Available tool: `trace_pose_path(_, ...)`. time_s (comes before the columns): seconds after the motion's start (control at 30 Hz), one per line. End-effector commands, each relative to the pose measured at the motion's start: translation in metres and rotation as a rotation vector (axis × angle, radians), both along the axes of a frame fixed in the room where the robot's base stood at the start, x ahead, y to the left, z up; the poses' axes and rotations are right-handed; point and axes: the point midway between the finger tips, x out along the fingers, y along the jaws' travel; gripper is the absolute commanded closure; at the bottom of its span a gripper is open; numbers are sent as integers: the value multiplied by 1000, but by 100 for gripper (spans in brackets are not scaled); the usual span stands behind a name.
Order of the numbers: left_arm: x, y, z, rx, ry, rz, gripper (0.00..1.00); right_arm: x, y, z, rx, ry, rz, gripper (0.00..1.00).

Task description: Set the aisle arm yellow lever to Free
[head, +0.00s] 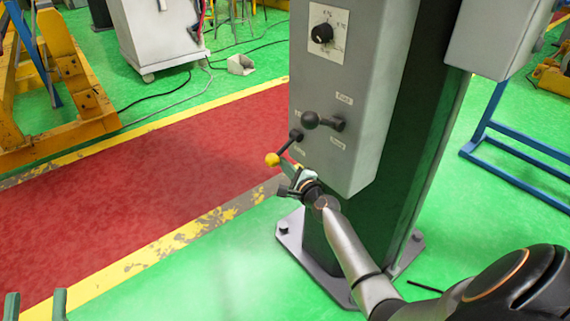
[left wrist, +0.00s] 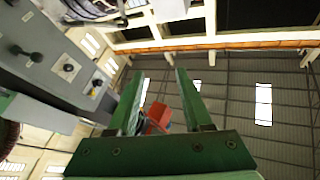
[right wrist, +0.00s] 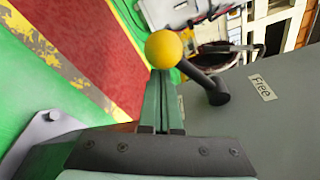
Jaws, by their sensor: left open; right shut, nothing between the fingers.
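The yellow lever (head: 272,159) has a yellow ball on a black rod, with its pivot on the side of the grey control box. In the head view the rod slants down and left from the pivot. In the right wrist view the yellow ball (right wrist: 164,49) is just beyond my fingertips, and a "Free" label (right wrist: 262,88) is right of the pivot. My right gripper (head: 283,168) is shut and empty beside the ball; I cannot tell whether it touches. My left gripper (head: 36,300) is open and empty at the bottom left, away from the box.
The grey control box (head: 345,175) on a dark green column also carries a black-knobbed lever (head: 311,120), close above the yellow one, and a dial (head: 322,33). A bolted base plate (head: 290,232) is below. The red aisle (head: 130,200) to the left is clear.

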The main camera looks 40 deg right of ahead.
Motion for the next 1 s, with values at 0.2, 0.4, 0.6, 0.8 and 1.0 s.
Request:
trace_pose_path(0.2,0,0,0,0,2,0,50,0,0,0,2,1,0,100)
trace_pose_path(0.4,7,2,-21,0,100,17,50,0,2,3,26,2,0,100)
trace_pose_path(0.6,12,4,-45,0,196,31,50,0,3,4,49,4,-1,100)
trace_pose_path(0.8,14,5,-61,1,265,41,50,0,4,5,70,6,0,100)
trace_pose_path(1.0,16,7,-80,0,345,51,50,0,6,7,92,6,1,100)
